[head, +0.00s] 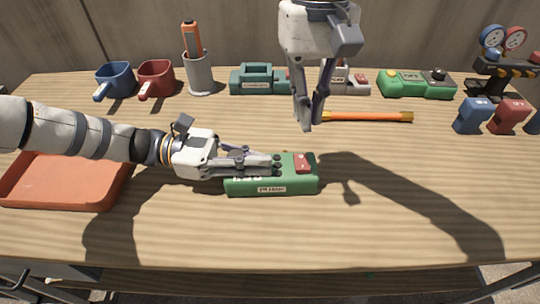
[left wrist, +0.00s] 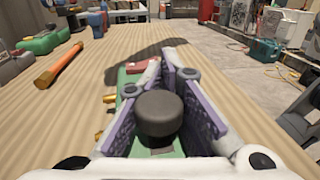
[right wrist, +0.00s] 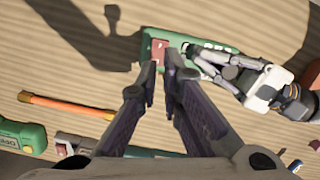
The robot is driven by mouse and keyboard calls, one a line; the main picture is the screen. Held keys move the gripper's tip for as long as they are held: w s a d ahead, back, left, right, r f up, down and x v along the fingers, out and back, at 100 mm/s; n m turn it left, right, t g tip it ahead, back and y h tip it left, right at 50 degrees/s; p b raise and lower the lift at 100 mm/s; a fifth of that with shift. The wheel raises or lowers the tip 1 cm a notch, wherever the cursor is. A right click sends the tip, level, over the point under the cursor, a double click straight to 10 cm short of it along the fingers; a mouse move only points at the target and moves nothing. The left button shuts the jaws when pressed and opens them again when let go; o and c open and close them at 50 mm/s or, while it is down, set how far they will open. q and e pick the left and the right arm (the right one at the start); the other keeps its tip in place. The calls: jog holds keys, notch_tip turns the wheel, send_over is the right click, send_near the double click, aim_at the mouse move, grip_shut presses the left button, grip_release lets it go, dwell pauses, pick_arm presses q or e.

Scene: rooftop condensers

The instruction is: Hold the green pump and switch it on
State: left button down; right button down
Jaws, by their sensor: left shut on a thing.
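The green pump (head: 258,187) lies on the wooden table near the front middle, with a red switch (head: 303,162) on its right end. My left gripper (head: 278,163) reaches in from the left and is shut on the pump. In the left wrist view a dark round part (left wrist: 158,112) sits between its fingers, and the pump's green body is partly hidden below them. My right gripper (head: 309,126) hangs above the table behind the pump, fingers downward, empty, its tips close together. In the right wrist view the red switch (right wrist: 158,52) shows just beyond its fingertips.
An orange tray (head: 60,205) stands at left. At the back are a blue mug (head: 115,80), a red mug (head: 156,79), a cup (head: 199,78), a teal device (head: 258,80) and a green device (head: 415,84). An orange rod (head: 368,116) lies behind the pump. The front right is clear.

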aim_at(303, 169)
notch_tip(303, 169, up, 5)
jog(key=n, duration=1.5)
jog(key=shift+w+n, duration=0.15)
jog(key=shift+n, duration=0.25)
jog(key=f, duration=0.4)
jog(key=s+f, duration=0.1)
jog(key=f, duration=0.9)
jog(key=shift+s, duration=0.35)
